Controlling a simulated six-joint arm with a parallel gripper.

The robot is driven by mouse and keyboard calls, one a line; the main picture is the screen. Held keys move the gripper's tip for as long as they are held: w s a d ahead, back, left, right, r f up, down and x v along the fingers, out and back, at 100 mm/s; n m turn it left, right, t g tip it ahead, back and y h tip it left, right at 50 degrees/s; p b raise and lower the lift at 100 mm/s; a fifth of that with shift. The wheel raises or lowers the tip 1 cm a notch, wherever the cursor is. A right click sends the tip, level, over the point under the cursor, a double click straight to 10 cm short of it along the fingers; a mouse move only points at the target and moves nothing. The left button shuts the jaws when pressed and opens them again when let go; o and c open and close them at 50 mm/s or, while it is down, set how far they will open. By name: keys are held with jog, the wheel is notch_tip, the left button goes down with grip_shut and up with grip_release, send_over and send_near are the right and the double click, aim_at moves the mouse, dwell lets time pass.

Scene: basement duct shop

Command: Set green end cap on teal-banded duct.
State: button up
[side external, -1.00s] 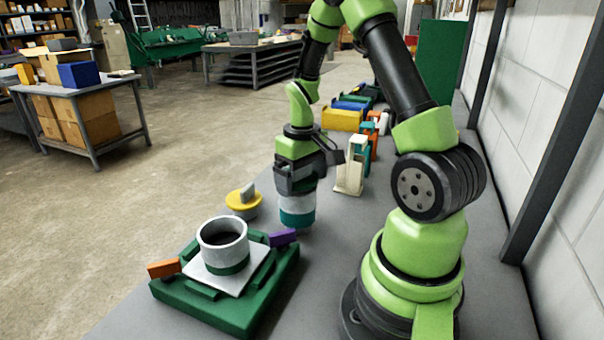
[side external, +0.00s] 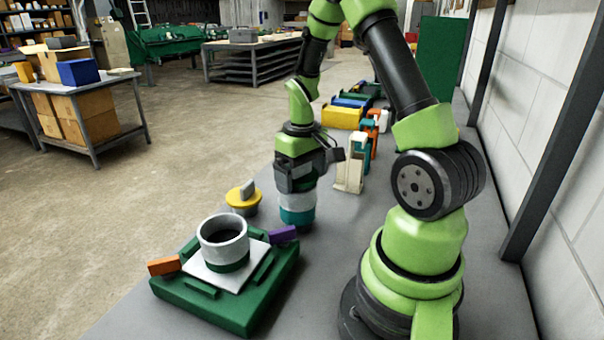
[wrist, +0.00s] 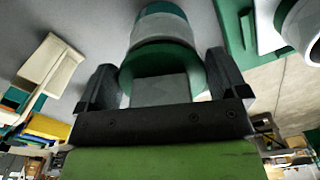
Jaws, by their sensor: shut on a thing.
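My gripper (side external: 297,190) points down at the teal-banded duct (side external: 298,214), a short white cylinder standing on the bench. In the wrist view the jaws are shut on the grey upright tab of the green end cap (wrist: 140,58). The cap's green disc lies right against the near end of the duct, which also shows in the wrist view (wrist: 160,32). I cannot tell whether it is fully seated or slightly above the rim. In the side view my jaws hide the cap.
A green fixture (side external: 222,309) with a white plate holds a green-banded duct (side external: 222,238), with orange (side external: 164,266) and purple (side external: 283,235) blocks at its sides. A yellow cap (side external: 243,196) stands behind it. A cream bracket (side external: 350,176) and coloured bins (side external: 343,117) stand further back.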

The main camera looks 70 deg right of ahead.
jog(key=shift+f, duration=0.6)
jog(key=o, duration=0.6)
jog(key=shift+r, duration=0.1)
jog(key=shift+r, duration=5.45)
jog(key=s+a+r+t, duration=0.2)
jog(key=a+r, duration=0.1)
jog(key=a, duration=0.3)
jog(key=s+a+r+t+y, duration=0.1)
jog(key=s+a+r+t, duration=0.1)
jog(key=a, duration=0.5)
jog(key=s+a+r+t+y, duration=0.1)
jog(key=s+a+r+t, duration=0.2)
jog(key=a, duration=0.3)
jog(key=shift+s+a+r+n, duration=0.15)
jog(key=shift+s+r+n, duration=0.15)
jog(key=shift+s+r, duration=0.5)
